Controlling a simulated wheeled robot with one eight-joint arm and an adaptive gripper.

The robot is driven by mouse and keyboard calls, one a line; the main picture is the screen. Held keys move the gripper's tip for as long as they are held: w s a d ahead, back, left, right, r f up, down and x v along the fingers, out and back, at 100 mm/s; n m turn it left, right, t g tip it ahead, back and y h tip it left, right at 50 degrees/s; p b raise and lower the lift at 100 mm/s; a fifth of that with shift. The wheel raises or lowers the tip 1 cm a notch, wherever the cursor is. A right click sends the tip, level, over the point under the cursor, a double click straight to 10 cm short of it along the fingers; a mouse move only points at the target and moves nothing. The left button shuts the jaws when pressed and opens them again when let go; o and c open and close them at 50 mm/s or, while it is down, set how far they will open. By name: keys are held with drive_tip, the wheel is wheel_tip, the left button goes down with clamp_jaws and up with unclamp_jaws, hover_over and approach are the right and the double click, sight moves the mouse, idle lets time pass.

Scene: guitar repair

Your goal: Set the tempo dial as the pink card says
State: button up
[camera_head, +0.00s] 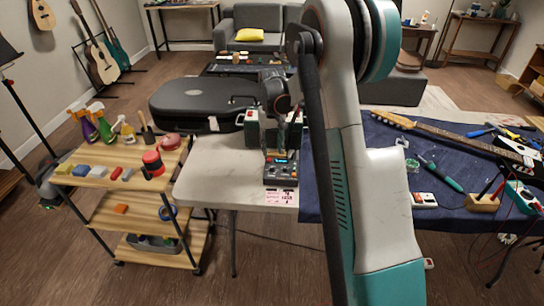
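A dark grey device (281,176) with a small lit orange display and several small controls stands near the front edge of the light table. The tempo dial cannot be told apart at this size. The pink card (281,198) lies in front of the device at the table edge; it bears dark print too small to read. My gripper (281,151) points down at the back part of the device, close to it or touching. Its fingers blend with the dark things behind, so I cannot tell if they are open or shut.
A dark green box (264,131) stands behind the device. A black guitar case (203,98) lies at the back left. A wooden cart (124,177) with bottles and small items stands left. A blue cloth (391,178) with a guitar and tools covers the right. The light table's left part is clear.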

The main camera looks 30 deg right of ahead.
drive_tip(key=shift+r, duration=1.45)
